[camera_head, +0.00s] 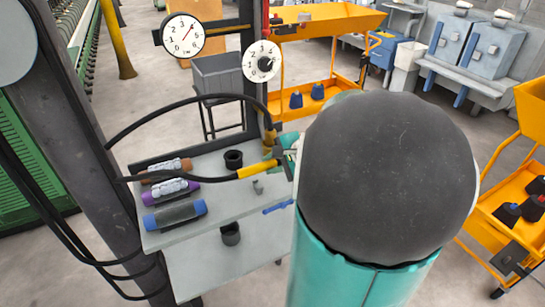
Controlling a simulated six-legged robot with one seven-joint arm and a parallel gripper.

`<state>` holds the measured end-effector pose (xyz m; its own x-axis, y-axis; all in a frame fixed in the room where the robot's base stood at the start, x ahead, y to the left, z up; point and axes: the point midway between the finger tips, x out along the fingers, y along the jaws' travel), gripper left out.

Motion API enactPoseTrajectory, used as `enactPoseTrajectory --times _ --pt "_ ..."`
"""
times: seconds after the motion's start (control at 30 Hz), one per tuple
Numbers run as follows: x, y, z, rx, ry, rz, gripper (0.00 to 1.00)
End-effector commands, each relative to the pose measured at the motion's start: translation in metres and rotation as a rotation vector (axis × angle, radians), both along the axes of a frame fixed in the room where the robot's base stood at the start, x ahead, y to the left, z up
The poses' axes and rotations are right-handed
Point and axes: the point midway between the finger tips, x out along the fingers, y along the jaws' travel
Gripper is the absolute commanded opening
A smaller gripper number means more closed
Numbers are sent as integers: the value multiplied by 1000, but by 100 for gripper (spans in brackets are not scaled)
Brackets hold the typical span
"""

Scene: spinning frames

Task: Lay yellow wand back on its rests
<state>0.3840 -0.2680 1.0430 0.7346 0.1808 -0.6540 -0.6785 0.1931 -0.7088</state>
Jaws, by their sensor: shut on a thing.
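The yellow wand (258,170) has a black hose running from its left end and lies over the right part of a grey shelf (220,210). My gripper (285,161) is at the wand's right end and shut on it; my large arm link hides most of the gripper and the wand's far tip. A small grey upright bracket (258,187), possibly one of the rests, stands on the shelf just below the wand. The wand appears above it; I cannot tell whether they touch. Any other rest is hidden or unclear.
Brown, purple and blue-ended spools (174,215) lie on the shelf's left. Black hoses loop over the shelf from a dark post (85,110). Two dial gauges (183,35) hang behind. Orange carts (515,190) stand at right.

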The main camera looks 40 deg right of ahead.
Motion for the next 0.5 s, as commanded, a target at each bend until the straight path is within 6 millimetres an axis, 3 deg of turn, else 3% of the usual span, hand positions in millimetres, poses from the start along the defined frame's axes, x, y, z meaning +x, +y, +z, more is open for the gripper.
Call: enactPoseTrajectory --times 0.5 --pt "1 0 -38 2 1 1 0"
